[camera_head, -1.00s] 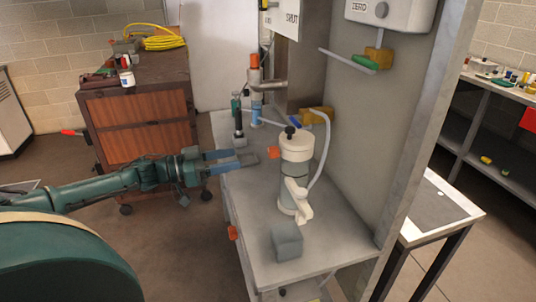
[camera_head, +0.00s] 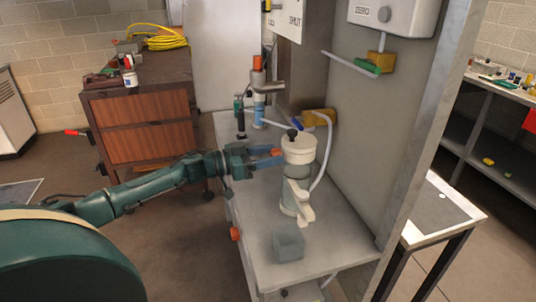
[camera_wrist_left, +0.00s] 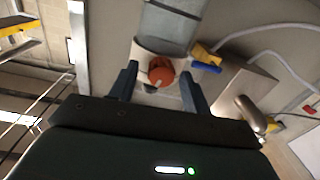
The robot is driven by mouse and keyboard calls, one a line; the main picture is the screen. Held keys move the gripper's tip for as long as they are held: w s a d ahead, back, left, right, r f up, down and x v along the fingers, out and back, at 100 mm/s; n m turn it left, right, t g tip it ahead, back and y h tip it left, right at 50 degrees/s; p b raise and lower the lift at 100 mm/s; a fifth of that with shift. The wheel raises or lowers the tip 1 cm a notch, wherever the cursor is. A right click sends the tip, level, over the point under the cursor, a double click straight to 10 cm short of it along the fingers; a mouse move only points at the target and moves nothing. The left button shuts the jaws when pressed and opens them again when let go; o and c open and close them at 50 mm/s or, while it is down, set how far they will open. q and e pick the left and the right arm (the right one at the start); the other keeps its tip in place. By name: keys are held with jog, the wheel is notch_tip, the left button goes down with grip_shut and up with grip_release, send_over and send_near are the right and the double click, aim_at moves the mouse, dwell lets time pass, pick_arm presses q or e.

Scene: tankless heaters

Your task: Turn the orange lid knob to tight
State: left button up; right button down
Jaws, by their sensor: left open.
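The orange lid knob (camera_wrist_left: 161,73) shows in the left wrist view, on the pale lid of the canister, between the two fingers of my left gripper (camera_wrist_left: 160,88). In the head view the orange knob (camera_head: 276,152) sticks out on the left side of the white lid of the canister (camera_head: 299,151). My left gripper (camera_head: 270,158) reaches in from the left with its fingers at the knob. The fingers are open, one on each side of the knob, and I cannot tell that either touches it. My right gripper is not in view.
A grey block (camera_head: 288,244) stands on the bench (camera_head: 262,215) in front of the canister. A pipe with an orange top (camera_head: 259,80) stands behind it. A white hose runs up the canister's right side beside the wall panel. A wooden cabinet (camera_head: 140,118) stands at the back left.

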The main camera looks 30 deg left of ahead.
pick_arm(q)
jog(key=shift+c, duration=0.3)
jog(key=c, duration=0.9)
jog(key=shift+c, duration=0.2)
